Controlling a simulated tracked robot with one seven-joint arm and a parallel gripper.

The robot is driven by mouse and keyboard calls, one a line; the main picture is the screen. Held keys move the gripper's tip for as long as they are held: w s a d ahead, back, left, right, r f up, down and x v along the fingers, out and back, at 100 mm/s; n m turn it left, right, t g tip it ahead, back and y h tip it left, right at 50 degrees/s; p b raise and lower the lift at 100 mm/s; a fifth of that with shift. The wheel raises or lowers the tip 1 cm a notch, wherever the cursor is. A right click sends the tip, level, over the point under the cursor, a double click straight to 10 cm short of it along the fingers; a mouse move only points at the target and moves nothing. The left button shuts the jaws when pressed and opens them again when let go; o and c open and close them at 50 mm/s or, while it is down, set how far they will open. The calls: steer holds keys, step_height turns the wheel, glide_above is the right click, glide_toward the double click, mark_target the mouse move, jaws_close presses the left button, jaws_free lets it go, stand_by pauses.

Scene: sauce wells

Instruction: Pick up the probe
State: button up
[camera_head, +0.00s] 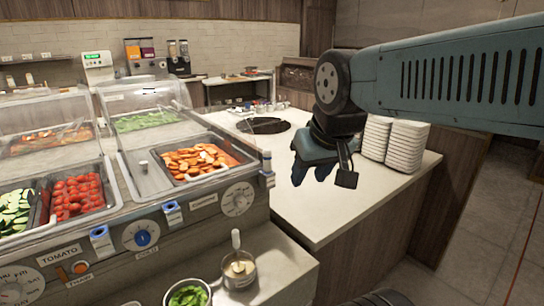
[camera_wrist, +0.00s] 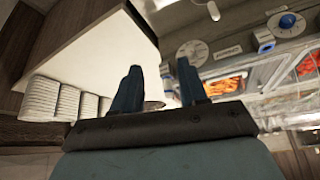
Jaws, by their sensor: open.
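My gripper (camera_head: 311,171) hangs over the pale counter, left of the stacked white plates. Its two dark blue fingers are apart and empty in the wrist view (camera_wrist: 158,75). I cannot pick out the probe with certainty. A white-handled utensil (camera_head: 236,239) stands upright in a small metal pot (camera_head: 241,270) below the front of the food wells. Its white end also shows at the top of the wrist view (camera_wrist: 213,11). My gripper is apart from it, higher and to the right. Blue holders (camera_head: 101,241) sit along the front panel; their contents are too small to tell.
White plate stacks (camera_head: 405,147) stand close right of my gripper. A dark round opening (camera_head: 263,126) is in the counter behind it. A bowl of greens (camera_head: 187,295) is beside the pot. The near counter top is clear.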

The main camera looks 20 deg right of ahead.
steer(key=shift+w+d, duration=0.1)
steer(key=shift+w, duration=0.25)
step_height(320, 180, up, 2)
steer(key=m+g, duration=0.4)
steer(key=m, duration=0.1)
glide_above(268, 160)
steer(key=shift+h, duration=0.3)
steer(key=f, duration=0.4)
steer(key=w+f, duration=0.1)
steer(key=f, duration=0.8)
steer(key=shift+w+d, duration=0.2)
